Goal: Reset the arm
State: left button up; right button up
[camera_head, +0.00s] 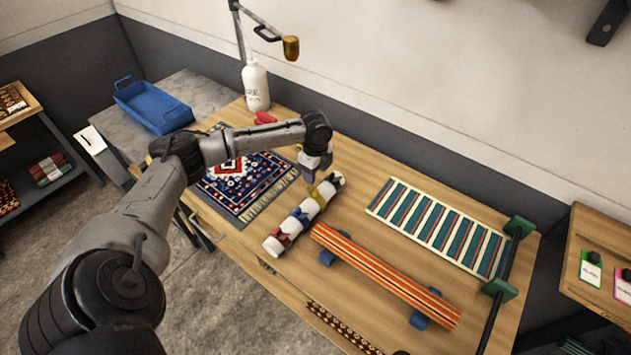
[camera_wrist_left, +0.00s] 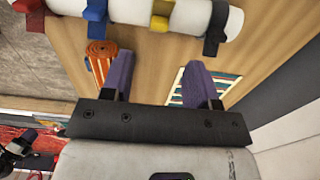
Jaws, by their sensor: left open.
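My left gripper (camera_head: 318,176) hangs over the wooden table (camera_head: 345,205), near the far end of a white roll (camera_head: 311,208) with colored ties or clips around it. In the left wrist view the gripper (camera_wrist_left: 160,75) has its two purple fingers spread apart, with only bare table behind the gap. The white roll (camera_wrist_left: 182,17) runs across the top of that view, beyond the fingertips, with blue, yellow and dark bands. Nothing is held. The right gripper is in neither view.
A patterned rug (camera_head: 246,183) lies left of the roll. An orange striped roll (camera_head: 385,275) on blue supports and a striped runner (camera_head: 440,228) lie to the right. A white bottle (camera_head: 256,87) and a blue tray (camera_head: 153,106) stand at the back left.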

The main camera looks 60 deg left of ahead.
pick_arm(q)
jog(key=shift+r, duration=2.2)
